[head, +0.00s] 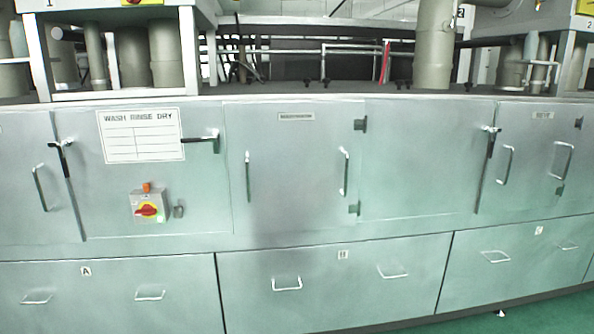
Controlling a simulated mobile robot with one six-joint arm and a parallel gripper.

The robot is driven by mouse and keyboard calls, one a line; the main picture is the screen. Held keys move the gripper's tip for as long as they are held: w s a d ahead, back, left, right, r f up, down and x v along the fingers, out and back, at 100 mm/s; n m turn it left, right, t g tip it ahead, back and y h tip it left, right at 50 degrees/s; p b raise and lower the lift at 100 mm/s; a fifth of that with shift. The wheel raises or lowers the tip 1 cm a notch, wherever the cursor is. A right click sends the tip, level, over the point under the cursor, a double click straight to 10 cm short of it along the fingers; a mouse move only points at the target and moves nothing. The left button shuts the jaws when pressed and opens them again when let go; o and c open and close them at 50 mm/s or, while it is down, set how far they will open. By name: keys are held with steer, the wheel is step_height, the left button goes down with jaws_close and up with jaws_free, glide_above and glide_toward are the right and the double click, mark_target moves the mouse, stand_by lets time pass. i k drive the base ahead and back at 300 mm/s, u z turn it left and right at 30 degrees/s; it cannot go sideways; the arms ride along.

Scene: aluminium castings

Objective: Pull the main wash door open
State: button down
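A grey metal door (296,165) stands in the middle of the long machine front in the head view. A small label plate (296,116) is at its top, its text too small to read surely; I take this as the main wash door. It has a vertical handle at its left edge (248,175) and another near its right side (344,172). Dark hinges show on its right edge (360,125). A black-ended latch lever (203,140) sits just left of the door. The door looks shut and flush. My gripper is not in view.
Left are a "WASH RINSE DRY" sign (141,135) and a red rotary switch (148,208). Another labelled door (537,165) with handles is at the right. Lower panels (335,285) with small handles run below. Pipes (434,45) rise above. Green floor (545,316) shows lower right.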

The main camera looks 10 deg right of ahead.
mark_target(293, 166)
steer(key=i, duration=0.75)
steer(key=u, duration=0.15)
steer(key=k, duration=0.8)
steer(key=u, duration=0.6)
steer(key=k, duration=0.55)
steer(key=u, duration=0.45)
steer(key=i, duration=1.25)
steer(key=u, duration=0.1)
